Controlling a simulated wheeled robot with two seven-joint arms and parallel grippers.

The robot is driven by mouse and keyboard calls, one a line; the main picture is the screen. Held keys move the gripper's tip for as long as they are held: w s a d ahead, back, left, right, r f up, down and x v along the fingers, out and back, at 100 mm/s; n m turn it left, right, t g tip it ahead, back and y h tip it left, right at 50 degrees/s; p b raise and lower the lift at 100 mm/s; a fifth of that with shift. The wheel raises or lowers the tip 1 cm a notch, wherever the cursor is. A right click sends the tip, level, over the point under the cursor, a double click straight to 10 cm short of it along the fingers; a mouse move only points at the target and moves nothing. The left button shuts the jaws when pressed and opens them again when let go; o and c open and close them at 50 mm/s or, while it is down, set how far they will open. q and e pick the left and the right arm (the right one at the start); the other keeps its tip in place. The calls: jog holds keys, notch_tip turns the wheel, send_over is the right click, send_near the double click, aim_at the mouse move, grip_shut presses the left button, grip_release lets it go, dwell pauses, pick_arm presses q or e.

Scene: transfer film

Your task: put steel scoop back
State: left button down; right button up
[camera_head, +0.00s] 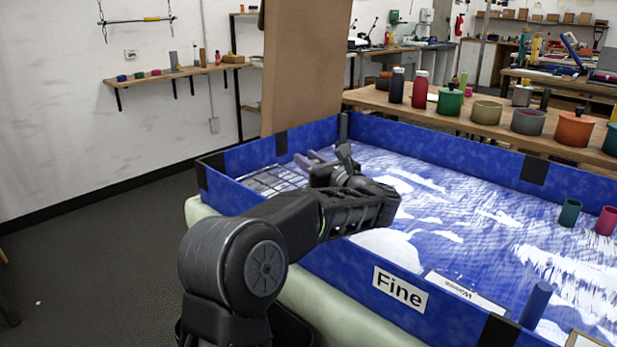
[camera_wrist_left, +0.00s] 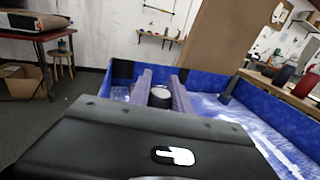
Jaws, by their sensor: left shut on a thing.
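My left gripper (camera_head: 309,159) reaches over the back left corner of the blue-walled tray (camera_head: 225,199). In the left wrist view its two grey-purple fingers (camera_wrist_left: 162,82) are shut on a short, round grey piece with a pale rim, which I take to be the steel scoop (camera_wrist_left: 160,97). Only this small part of the scoop shows; the rest is hidden by the wrist housing. In the head view I cannot make the scoop out behind the fingers and arm. My right gripper is not in view.
A wire rack (camera_head: 272,181) lies in the tray's left corner, close to the fingers. A brown board (camera_head: 300,60) stands behind it. White-streaked blue material covers the tray floor. A "Fine" label (camera_head: 399,288) marks the front wall. Pots and bottles line a wooden bench (camera_head: 375,99) behind.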

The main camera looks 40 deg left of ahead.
pick_arm(q)
notch_tip(320, 180, down, 4)
jog(key=shift+f, duration=0.1)
jog(key=shift+f+b, duration=0.2)
jog(key=shift+b, duration=0.35)
jog(key=c, duration=1.2)
grip_release()
jog(key=shift+r, duration=0.15)
jog(key=shift+b+v, duration=0.45)
jog(key=shift+v, duration=5.55)
